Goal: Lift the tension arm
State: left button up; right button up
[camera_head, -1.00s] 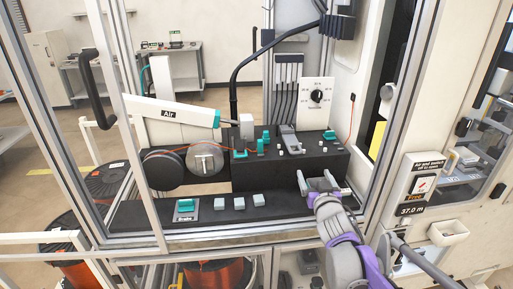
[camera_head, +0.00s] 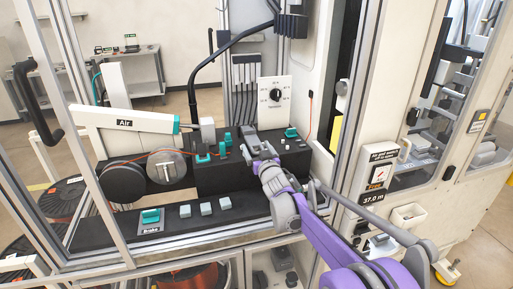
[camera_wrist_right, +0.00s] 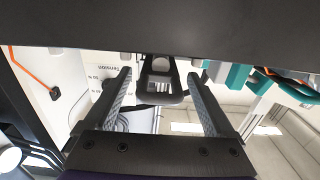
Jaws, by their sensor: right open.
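My right gripper (camera_head: 258,144) is over the top of the black machine block (camera_head: 215,178), where it covers a grey lever-like part. In the right wrist view the gripper (camera_wrist_right: 160,76) is open. A dark arm-like part with a rounded opening (camera_wrist_right: 160,97) shows between its two fingers, with gaps on both sides. It appears to be the tension arm, but I cannot tell for sure. The fingers do not visibly touch it. My left gripper is not in view.
A white panel with a black tension dial (camera_head: 276,95) stands behind the block. A white arm labelled Air (camera_head: 125,122) and grey pulleys (camera_head: 165,167) are at left. Teal clamps (camera_head: 291,132) and an orange wire sit near the gripper. Frame posts (camera_head: 352,100) border the opening.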

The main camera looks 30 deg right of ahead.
jog(key=shift+w, duration=0.15)
grip_shut()
dwell(0.4)
